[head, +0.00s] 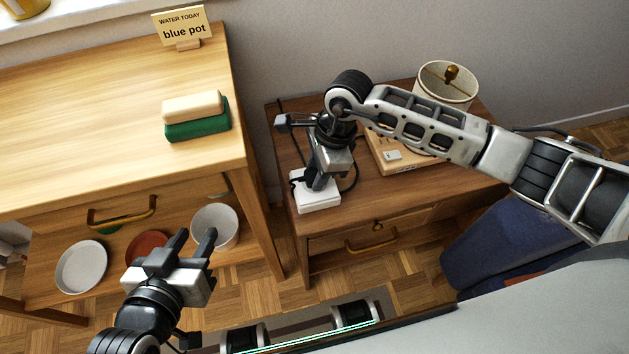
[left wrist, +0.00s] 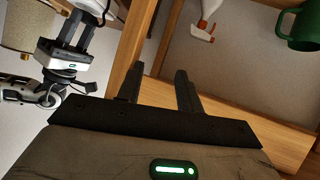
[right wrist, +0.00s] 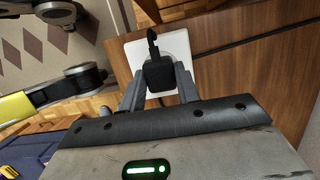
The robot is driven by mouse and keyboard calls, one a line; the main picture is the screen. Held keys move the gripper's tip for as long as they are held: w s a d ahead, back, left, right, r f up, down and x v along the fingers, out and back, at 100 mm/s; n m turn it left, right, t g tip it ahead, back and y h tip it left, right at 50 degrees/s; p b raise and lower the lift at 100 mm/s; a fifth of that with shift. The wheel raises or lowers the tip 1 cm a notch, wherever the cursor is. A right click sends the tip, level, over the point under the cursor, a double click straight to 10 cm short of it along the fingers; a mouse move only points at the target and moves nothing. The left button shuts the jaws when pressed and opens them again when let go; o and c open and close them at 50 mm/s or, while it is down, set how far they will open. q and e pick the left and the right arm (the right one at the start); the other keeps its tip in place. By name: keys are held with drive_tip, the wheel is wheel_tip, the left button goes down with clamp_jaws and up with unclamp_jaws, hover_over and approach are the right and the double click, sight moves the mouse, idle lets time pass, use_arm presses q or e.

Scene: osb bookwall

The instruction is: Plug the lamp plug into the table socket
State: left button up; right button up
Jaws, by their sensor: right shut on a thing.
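The table socket is a white block (head: 318,204) on the front left corner of the small brown table (head: 375,197). My right gripper (head: 317,181) points down over it. In the right wrist view the gripper (right wrist: 159,90) is shut on the black lamp plug (right wrist: 159,77), which sits over the white socket (right wrist: 180,47). Whether the plug's pins are in the socket is hidden. A dark cord curves beside the gripper in the head view. My left gripper (head: 190,240) is open and empty in front of the wooden desk; its fingers also show apart in the left wrist view (left wrist: 158,85).
A lamp with a pale shade (head: 447,86) and a wooden box (head: 395,158) stand behind my right arm. The desk (head: 90,110) holds a green-and-cream block (head: 196,117) and a sign (head: 183,28). Bowls (head: 215,226) sit below it.

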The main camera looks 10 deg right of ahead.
drive_tip(key=shift+f+b, duration=0.25)
drive_tip(key=shift+b, duration=0.05)
idle(1.3)
drive_tip(key=shift+f, duration=0.15)
drive_tip(key=shift+f+b, duration=0.1)
drive_tip(key=shift+b, duration=0.2)
idle(0.4)
drive_tip(key=o, duration=1.1)
drive_tip(key=shift+c, duration=0.2)
